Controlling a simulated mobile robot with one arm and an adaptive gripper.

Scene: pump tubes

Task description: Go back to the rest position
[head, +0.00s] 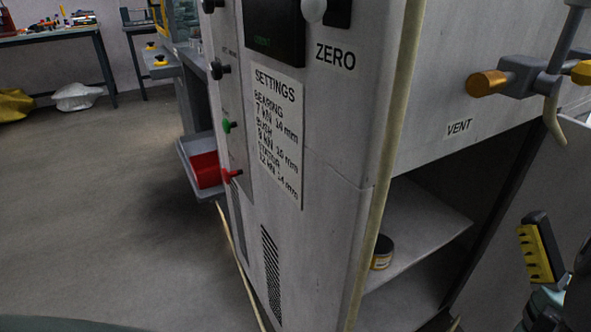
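Part of my gripper (555,262) shows at the lower right edge of the head view. One finger with a ridged yellow pad and a dark back stands upright there. The rest of the gripper is cut off by the picture edge, so I cannot tell how far apart the fingers are or whether anything is between them. It appears in front of the grey panel to the right of the cabinet's open shelf.
A tall grey cabinet (335,120) with a settings label fills the middle. A small jar (382,252) stands on its open shelf. A clamp with an orange knob (487,84) is at the upper right. A red bin (206,170) sits left. The floor (100,210) at left is clear.

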